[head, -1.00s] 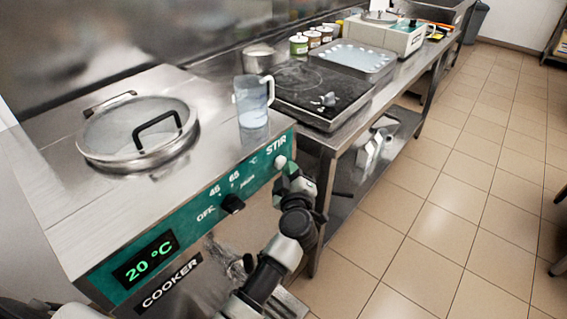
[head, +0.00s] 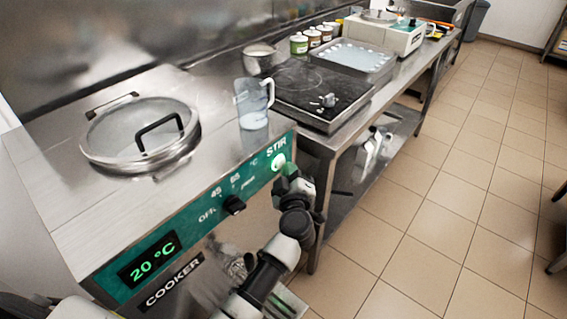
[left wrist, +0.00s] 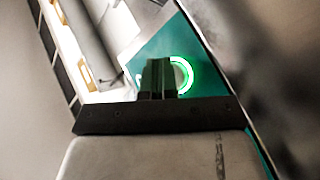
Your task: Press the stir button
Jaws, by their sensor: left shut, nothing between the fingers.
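The stir button (head: 278,162) is a round button under the word STIR, at the right end of the green panel on the cooker (head: 158,205). It shows a glowing green-white ring in the left wrist view (left wrist: 184,74). My left gripper (head: 288,171) is shut and empty, its tips right at the button's lower right in the head view. In the left wrist view its closed fingers (left wrist: 158,78) cover the left part of the ring. I cannot tell whether they touch it. My right gripper is not in view.
The panel also has a black knob (head: 234,205) and a display (head: 148,259) reading 20 °C. A lidded opening (head: 112,125) and a clear jug (head: 252,104) are on the cooker top. A steel counter with a hotplate (head: 318,92) stands behind.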

